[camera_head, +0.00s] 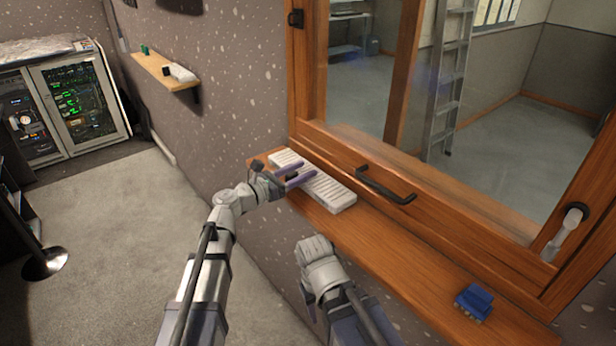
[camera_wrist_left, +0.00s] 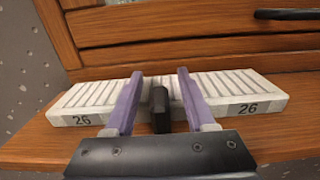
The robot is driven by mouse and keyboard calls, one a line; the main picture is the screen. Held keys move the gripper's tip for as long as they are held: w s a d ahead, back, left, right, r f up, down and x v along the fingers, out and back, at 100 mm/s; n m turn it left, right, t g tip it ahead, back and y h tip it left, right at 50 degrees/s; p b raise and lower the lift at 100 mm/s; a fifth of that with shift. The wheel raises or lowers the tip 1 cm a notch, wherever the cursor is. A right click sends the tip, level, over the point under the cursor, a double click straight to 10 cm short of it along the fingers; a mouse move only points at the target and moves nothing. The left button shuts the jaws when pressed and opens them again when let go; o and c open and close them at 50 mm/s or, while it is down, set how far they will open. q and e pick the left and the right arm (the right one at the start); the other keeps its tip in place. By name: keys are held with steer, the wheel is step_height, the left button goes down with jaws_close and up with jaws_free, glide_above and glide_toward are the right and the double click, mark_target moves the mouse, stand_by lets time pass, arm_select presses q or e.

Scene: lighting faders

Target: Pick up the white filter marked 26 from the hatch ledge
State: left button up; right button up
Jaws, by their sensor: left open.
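The white filter (camera_head: 328,193) is a long ribbed slab lying flat on the wooden hatch ledge (camera_head: 400,249), along the window frame. In the left wrist view the filter (camera_wrist_left: 232,90) shows the number 26 at both ends of its near face. My left gripper (camera_head: 298,175) is open, with its two purple fingers reaching over the filter near its middle. In the left wrist view the fingers of the left gripper (camera_wrist_left: 157,95) are spread apart; whether they touch the filter I cannot tell. My right arm (camera_head: 318,268) is below the ledge; its fingers do not show.
A blue block (camera_head: 474,302) sits on the ledge at the right. The wooden window frame with a black handle (camera_head: 386,187) rises behind the filter. A small wall shelf (camera_head: 165,70) holds a few items. The ledge between filter and blue block is clear.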

arm_select(q)
jaws_close()
stand_by(0.4)
stand_by(1.0)
